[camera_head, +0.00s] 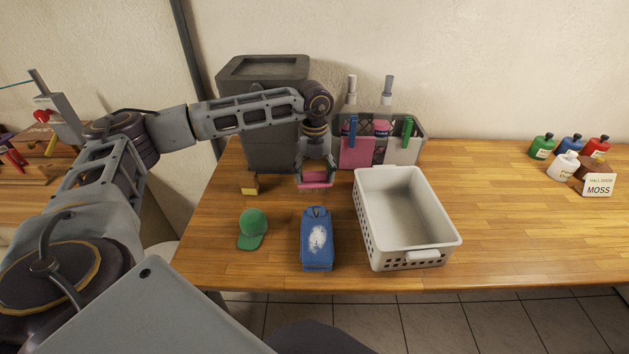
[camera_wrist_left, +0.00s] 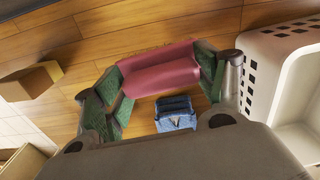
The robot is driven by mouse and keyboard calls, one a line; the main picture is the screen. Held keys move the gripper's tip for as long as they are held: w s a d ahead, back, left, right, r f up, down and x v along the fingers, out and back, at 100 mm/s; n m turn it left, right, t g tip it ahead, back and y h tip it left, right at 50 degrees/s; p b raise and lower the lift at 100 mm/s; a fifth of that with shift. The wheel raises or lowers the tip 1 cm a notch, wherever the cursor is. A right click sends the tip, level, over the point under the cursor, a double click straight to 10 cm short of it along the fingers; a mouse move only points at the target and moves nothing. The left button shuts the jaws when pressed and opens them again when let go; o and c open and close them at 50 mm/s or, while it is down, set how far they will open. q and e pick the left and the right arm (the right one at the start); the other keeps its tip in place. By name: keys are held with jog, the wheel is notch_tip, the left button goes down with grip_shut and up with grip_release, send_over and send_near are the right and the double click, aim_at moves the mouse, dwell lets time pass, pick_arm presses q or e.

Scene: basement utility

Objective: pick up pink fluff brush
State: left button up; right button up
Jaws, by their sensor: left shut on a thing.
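The pink fluff brush (camera_head: 315,180) is between the fingers of my left gripper (camera_head: 315,172), in front of the dark grey bin. Its pale bristles point down, close over the table; I cannot tell whether they touch it. In the left wrist view the pink brush (camera_wrist_left: 160,72) lies across between the two green-padded fingers, and my left gripper (camera_wrist_left: 165,85) is shut on it. My right gripper is not in view.
A white basket (camera_head: 365,205) stands to the right. A blue bag (camera_head: 318,255), green cap (camera_head: 252,229) and small yellow-brown block (camera_head: 249,185) lie nearby. A caddy (camera_head: 420,128) stands behind; several bottles (camera_head: 543,147) and a sign (camera_head: 599,185) are far right.

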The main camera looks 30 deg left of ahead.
aim_at(316, 173)
pick_arm(q)
jog(key=shift+r+b, duration=0.3)
jog(key=shift+r, duration=3.05)
jog(key=o, duration=0.5)
jog(key=shift+c, duration=0.2)
jog(key=c, duration=0.3)
jog(key=shift+d+r, duration=0.15)
jog(key=shift+d, duration=0.1)
jog(key=shift+r+p, duration=0.15)
jog(key=shift+p, duration=0.15)
